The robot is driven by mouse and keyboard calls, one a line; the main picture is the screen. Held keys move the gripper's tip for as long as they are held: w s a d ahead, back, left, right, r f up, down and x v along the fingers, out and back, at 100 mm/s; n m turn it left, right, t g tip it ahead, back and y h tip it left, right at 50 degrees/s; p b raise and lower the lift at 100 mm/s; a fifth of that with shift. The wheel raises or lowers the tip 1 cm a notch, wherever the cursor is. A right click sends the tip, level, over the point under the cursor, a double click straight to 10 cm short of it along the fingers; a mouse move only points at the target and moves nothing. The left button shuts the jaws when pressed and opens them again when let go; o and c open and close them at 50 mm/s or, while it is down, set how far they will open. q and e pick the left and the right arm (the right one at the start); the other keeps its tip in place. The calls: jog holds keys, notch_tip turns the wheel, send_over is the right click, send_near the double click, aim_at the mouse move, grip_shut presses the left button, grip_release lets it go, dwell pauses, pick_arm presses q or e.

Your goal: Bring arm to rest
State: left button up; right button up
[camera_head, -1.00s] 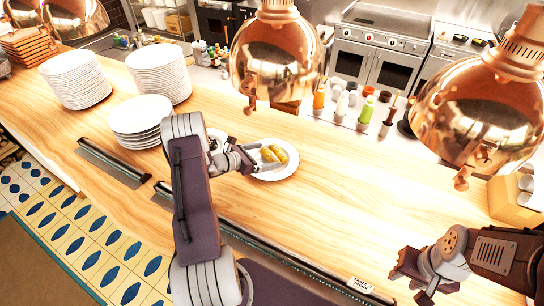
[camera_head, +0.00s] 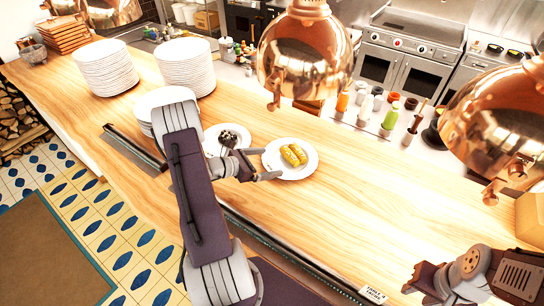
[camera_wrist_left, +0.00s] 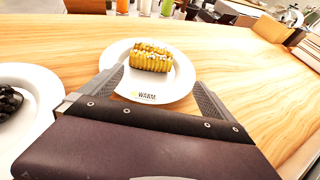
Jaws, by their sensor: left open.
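My left gripper (camera_head: 266,164) is open and empty at the left rim of a white plate (camera_head: 307,169) on the wooden counter. The plate bears yellow corn pieces (camera_head: 294,155). In the left wrist view the plate (camera_wrist_left: 180,93) lies beyond and between the spread fingers, with the corn (camera_wrist_left: 150,58) on it and the word WARM on its rim. I cannot tell whether a finger touches the plate. My right gripper (camera_head: 418,282) hangs at the lower right, in front of the counter edge; its jaw opening is unclear.
Stacks of white plates (camera_head: 105,68) stand at the back left. Copper lamps (camera_head: 305,55) hang over the counter (camera_head: 340,215). Bottles (camera_head: 391,116) line the far side. The counter's right middle is clear.

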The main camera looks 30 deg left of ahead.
pick_arm(q)
jog(key=s, duration=0.7)
jog(key=shift+s+r+p, duration=0.3)
jog(key=shift+s+r, duration=0.05)
jog(key=shift+f, duration=0.1)
